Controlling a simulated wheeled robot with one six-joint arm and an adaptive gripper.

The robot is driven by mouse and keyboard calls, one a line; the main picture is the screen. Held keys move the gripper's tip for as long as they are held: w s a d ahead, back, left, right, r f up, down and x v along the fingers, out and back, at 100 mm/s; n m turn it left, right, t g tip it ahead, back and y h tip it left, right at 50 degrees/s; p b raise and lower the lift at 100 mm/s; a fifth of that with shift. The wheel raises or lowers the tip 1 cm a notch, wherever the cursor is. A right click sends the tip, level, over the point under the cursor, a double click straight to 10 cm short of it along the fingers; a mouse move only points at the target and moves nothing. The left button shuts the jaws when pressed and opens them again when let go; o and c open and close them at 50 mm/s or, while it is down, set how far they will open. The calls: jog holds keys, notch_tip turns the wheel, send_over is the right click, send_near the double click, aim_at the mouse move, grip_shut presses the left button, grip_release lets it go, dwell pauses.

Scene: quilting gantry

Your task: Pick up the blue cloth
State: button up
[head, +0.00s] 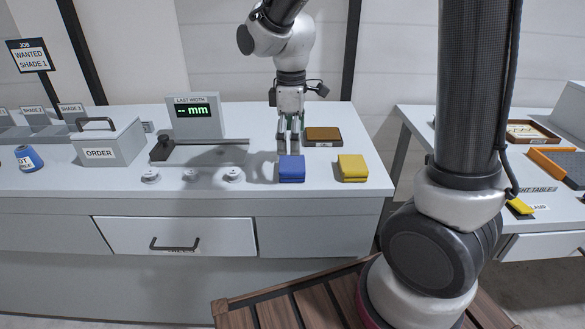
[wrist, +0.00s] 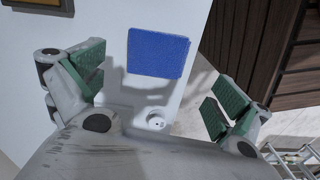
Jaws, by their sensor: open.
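The blue cloth (head: 291,169) is a folded square pad on the white counter near its front edge. In the wrist view the blue cloth (wrist: 158,53) lies beyond the fingertips, between the two finger lines. My gripper (head: 288,147) points down just behind and above the cloth in the head view. In the wrist view my gripper (wrist: 152,88) is open, with its green-padded fingers wide apart and nothing between them. The cloth is apart from both fingers.
A yellow cloth (head: 352,168) lies right of the blue one. A brown block (head: 323,136) sits behind. Round knobs (head: 233,175) and a measuring device (head: 196,118) stand to the left, with an ORDER box (head: 107,145) further left. The counter's front edge is close to the cloth.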

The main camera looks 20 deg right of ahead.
aim_at(292, 163)
jog(key=shift+w+n, duration=0.1)
jog(key=shift+n, duration=0.4)
jog(key=shift+f, duration=0.2)
notch_tip(292, 163, down, 8)
jog(key=shift+w+d+r, duration=0.15)
jog(key=shift+r, duration=0.1)
jog(key=shift+c, duration=0.4)
jog(key=c, duration=0.7)
jog(key=shift+c, duration=0.6)
notch_tip(292, 163, up, 10)
jog(key=shift+r, duration=0.1)
